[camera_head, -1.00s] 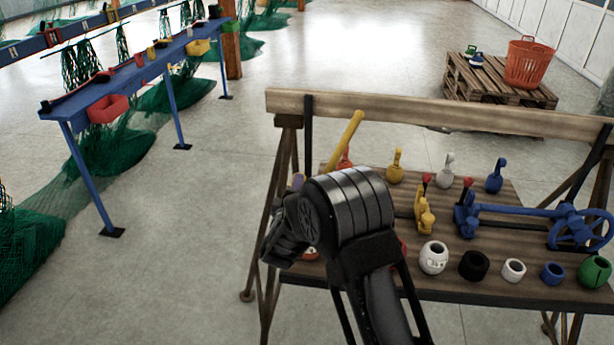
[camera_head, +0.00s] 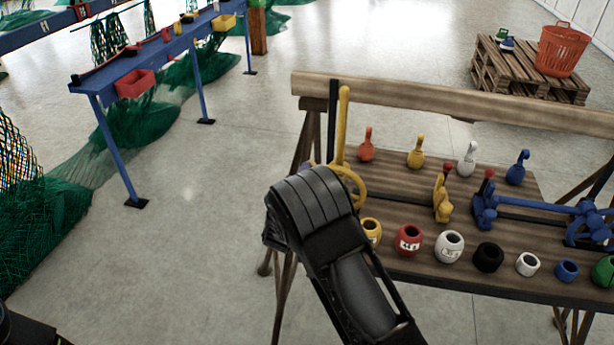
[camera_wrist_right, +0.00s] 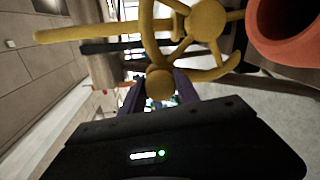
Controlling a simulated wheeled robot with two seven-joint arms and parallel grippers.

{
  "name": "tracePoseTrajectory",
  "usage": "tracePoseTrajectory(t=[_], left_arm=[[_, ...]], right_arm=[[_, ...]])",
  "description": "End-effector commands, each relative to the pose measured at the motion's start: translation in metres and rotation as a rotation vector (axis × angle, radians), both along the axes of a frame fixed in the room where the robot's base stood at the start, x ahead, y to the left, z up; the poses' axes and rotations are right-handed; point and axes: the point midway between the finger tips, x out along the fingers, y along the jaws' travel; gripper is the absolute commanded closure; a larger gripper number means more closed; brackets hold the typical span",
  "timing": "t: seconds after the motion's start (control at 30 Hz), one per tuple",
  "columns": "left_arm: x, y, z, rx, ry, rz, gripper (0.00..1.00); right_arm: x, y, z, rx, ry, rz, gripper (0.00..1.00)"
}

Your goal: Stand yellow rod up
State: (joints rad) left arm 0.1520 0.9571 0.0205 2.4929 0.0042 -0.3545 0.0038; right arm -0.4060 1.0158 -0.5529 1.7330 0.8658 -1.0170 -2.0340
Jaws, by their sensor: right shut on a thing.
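The yellow rod (camera_head: 342,125) stands close to upright at the left end of the wooden bench. Its lower end meets a yellow handwheel (camera_head: 352,183), partly hidden by my right arm. In the right wrist view, the rod (camera_wrist_right: 100,33) runs out from the hub of the handwheel (camera_wrist_right: 205,20). There my right gripper (camera_wrist_right: 159,88) has its purple fingers on either side of a round yellow knob (camera_wrist_right: 160,80) by the wheel's rim, shut on it. In the head view my right arm hides most of this gripper.
The bench (camera_head: 420,245) also bears a yellow lever (camera_head: 442,198), a blue shaft (camera_head: 530,205), several small coloured handles and a row of coloured pots. A wooden beam (camera_head: 450,103) runs along its back. A blue table (camera_head: 160,65) stands left across clear floor.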

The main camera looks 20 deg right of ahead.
Motion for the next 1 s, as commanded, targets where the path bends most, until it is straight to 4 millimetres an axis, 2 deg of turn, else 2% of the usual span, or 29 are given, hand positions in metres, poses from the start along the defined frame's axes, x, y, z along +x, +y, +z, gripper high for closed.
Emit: tracePoseTrajectory(t=[0.07,0.1,0.33,0.73,1.0], left_arm=[[0.0,0.0,0.0,0.0,0.0,0.0,0.64],[0.0,0.0,0.0,0.0,0.0,0.0,0.64],[0.0,0.0,0.0,0.0,0.0,0.0,0.64],[0.0,0.0,-0.002,-0.001,0.0,0.0,0.64],[0.001,-0.001,-0.008,-0.003,-0.003,-0.001,0.64]], right_arm=[[0.0,0.002,-0.002,0.0,0.007,0.006,1.0],[0.0,0.002,-0.002,0.0,0.007,0.006,0.6],[0.0,0.001,-0.001,0.0,0.004,0.004,0.42],[-0.006,0.006,-0.001,0.0,0.004,0.004,0.41],[-0.038,0.032,0.004,0.0,0.004,0.006,0.41]])
